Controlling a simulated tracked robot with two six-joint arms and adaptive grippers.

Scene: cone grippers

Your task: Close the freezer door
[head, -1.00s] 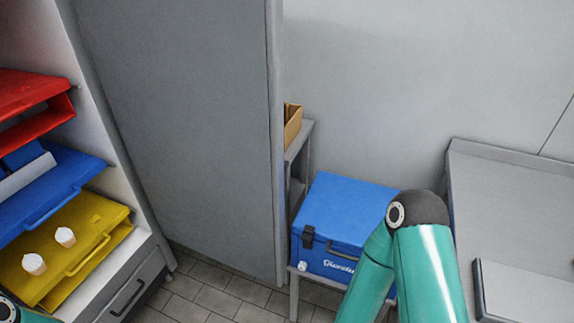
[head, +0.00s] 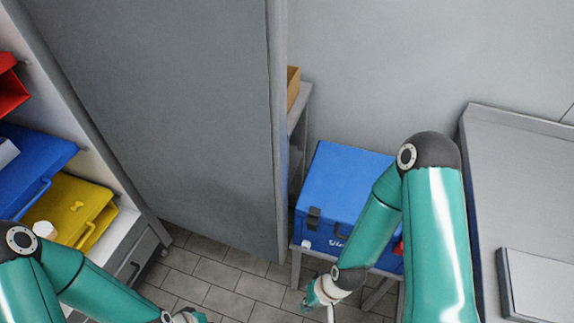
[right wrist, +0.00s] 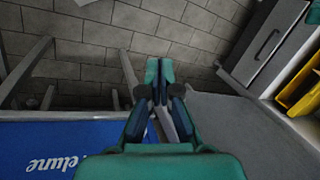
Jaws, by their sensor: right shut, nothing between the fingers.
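The freezer door (head: 170,110) is a tall grey panel standing wide open in the head view, hinged beside the freezer's shelves on the left. It also shows as a grey surface at the lower right of the right wrist view (right wrist: 250,130). My right gripper (head: 320,293) is low over the floor, to the right of the door's free edge and in front of the blue cooler. In the right wrist view its fingers (right wrist: 159,75) are together and empty. My left gripper (head: 188,316) is partly cut off at the bottom edge; its fingers are not clear.
Red, blue and yellow trays (head: 72,205) fill the freezer, with a white-topped cup (head: 44,229) on the yellow one. A blue cooler (head: 340,185) stands on a stand right of the door. A grey counter (head: 515,190) is at right. Tiled floor (head: 220,275) is open below the door.

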